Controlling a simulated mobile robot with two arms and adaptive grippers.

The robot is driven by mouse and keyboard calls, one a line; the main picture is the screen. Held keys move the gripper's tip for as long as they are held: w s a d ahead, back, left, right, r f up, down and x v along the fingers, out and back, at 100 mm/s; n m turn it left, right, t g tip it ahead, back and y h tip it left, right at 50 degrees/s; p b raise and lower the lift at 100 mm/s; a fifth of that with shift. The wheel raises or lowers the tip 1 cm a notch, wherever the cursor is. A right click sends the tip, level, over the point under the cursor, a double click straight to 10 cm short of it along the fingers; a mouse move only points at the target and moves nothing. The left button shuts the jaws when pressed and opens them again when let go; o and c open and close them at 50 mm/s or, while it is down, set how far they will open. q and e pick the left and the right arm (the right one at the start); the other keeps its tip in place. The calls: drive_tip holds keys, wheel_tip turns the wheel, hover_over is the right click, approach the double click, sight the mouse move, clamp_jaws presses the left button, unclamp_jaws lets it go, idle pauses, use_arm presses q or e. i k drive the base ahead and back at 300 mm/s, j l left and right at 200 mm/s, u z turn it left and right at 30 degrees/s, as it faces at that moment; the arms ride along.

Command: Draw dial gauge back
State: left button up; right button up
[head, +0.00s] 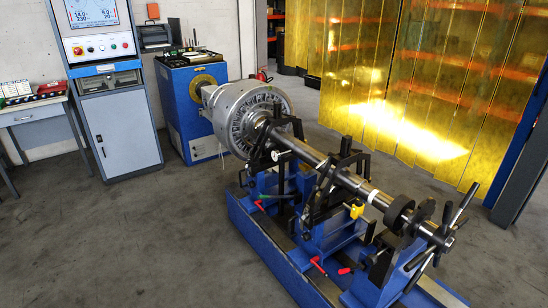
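A metal rotor (250,112) with a long steel shaft (312,158) lies across a blue balancing machine (262,245). I cannot surely make out a dial gauge. A small white part (284,157) sits beside the shaft near the rotor, and a small yellow part (356,210) sits at the nearer support; both are too small to identify. Black brackets (330,185) stand around the shaft at the supports. Neither of my grippers is in view.
A blue drive cabinet (182,100) stands behind the rotor. A console with a screen (108,100) and a table with trays (40,110) are at the left. A yellow strip curtain (400,80) hangs behind. The grey floor (130,235) at front left is clear.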

sight(276, 155)
drive_tip(key=i+j, duration=0.2)
drive_tip(key=i+j+z, duration=0.15)
drive_tip(key=j, duration=0.3)
drive_tip(key=i+j, duration=0.25)
drive_tip(key=i+j+z, duration=0.1)
drive_tip(key=j, duration=0.35)
drive_tip(key=i, duration=0.1)
